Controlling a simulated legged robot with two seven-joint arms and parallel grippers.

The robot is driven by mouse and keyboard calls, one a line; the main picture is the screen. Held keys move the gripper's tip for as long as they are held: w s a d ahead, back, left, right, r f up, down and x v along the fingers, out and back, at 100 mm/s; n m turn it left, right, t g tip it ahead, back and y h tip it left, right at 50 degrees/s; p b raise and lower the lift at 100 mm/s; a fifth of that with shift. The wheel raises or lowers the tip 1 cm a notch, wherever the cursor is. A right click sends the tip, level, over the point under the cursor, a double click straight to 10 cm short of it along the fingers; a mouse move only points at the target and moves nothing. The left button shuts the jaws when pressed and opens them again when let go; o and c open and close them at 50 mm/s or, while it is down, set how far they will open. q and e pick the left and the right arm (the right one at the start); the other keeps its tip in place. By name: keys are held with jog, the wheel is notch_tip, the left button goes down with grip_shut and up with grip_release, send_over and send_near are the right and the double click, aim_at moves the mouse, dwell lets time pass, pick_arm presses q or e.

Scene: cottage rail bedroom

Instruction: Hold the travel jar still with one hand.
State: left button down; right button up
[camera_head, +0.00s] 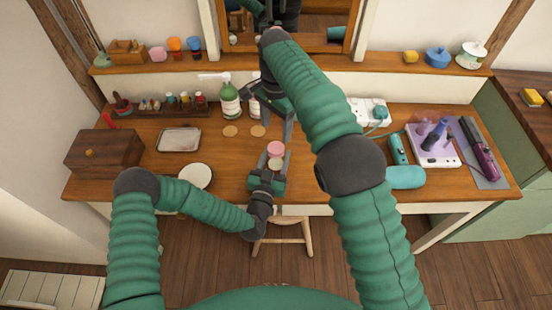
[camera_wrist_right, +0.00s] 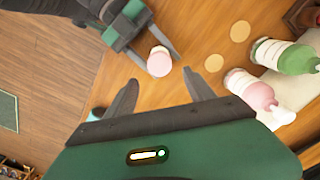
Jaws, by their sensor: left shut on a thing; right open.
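The travel jar (camera_head: 275,148) is small, with a pink top and a paler body, and stands near the front edge of the wooden table. My left gripper (camera_head: 269,168) is shut on it from the front side. The jar also shows in the right wrist view (camera_wrist_right: 159,62), between the fingers of my left gripper (camera_wrist_right: 150,45). My right gripper (camera_head: 280,122) is open and empty, above and behind the jar. Its two fingers (camera_wrist_right: 162,92) show in the right wrist view, spread apart with the jar beyond them.
A green pump bottle (camera_head: 230,103) and a pink pump bottle (camera_wrist_right: 250,90) stand behind the jar, near two round coasters (camera_wrist_right: 240,31). A white dish (camera_head: 195,176), metal tray (camera_head: 179,140) and wooden box (camera_head: 100,152) are left.

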aim_at(276, 147)
jog(key=n, duration=0.4)
jog(key=shift+f+n, duration=0.3)
jog(key=shift+f, duration=0.05)
notch_tip(276, 147, down, 7)
jog(key=shift+f, duration=0.2)
jog(key=shift+c, duration=0.2)
